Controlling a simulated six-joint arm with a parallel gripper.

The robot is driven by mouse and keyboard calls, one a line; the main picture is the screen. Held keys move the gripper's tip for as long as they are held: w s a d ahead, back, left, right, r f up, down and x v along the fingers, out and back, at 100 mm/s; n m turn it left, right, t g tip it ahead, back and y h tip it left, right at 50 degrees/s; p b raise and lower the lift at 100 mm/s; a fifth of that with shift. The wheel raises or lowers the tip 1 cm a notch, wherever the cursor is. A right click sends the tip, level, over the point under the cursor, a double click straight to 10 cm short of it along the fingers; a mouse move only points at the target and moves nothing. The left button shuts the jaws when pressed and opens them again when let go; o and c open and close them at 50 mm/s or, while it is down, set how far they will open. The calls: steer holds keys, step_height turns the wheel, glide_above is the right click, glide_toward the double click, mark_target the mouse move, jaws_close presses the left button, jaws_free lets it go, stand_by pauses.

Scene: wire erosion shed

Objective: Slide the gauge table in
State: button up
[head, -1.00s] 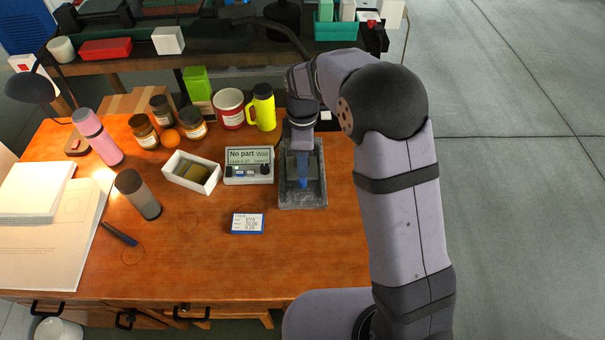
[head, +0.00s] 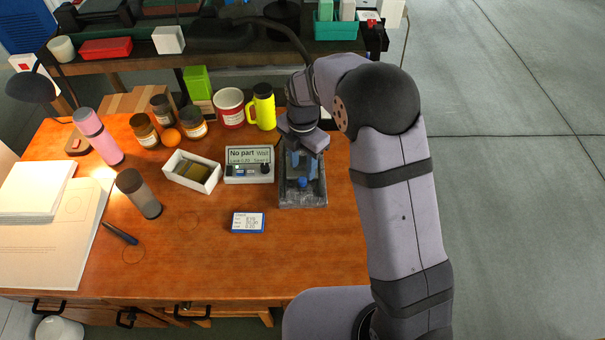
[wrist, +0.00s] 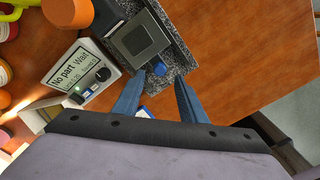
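The gauge stand has a speckled grey granite base (head: 303,201), on the desk right of the readout box. In the wrist view, a square grey metal table (wrist: 140,40) lies on the granite base (wrist: 182,62), with a blue knob (wrist: 160,68) at its near edge. The knob also shows in the head view (head: 302,183). My gripper (wrist: 160,80) is open, its two blue fingers apart, with the knob between or just beyond their tips. I see no grip on it. In the head view my gripper (head: 304,165) hides the back of the stand.
The readout box (head: 249,165) shows "No part" and "Wait" and stands close left of the stand. A white open box (head: 192,172), a blue-edged card (head: 248,222) and a yellow mug (head: 262,107) are nearby. The desk's front right is clear.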

mark_target(302, 179)
steer(key=shift+f+p, duration=0.6)
steer(key=shift+f, duration=2.05)
jaws_close()
steer(key=shift+w, duration=0.15)
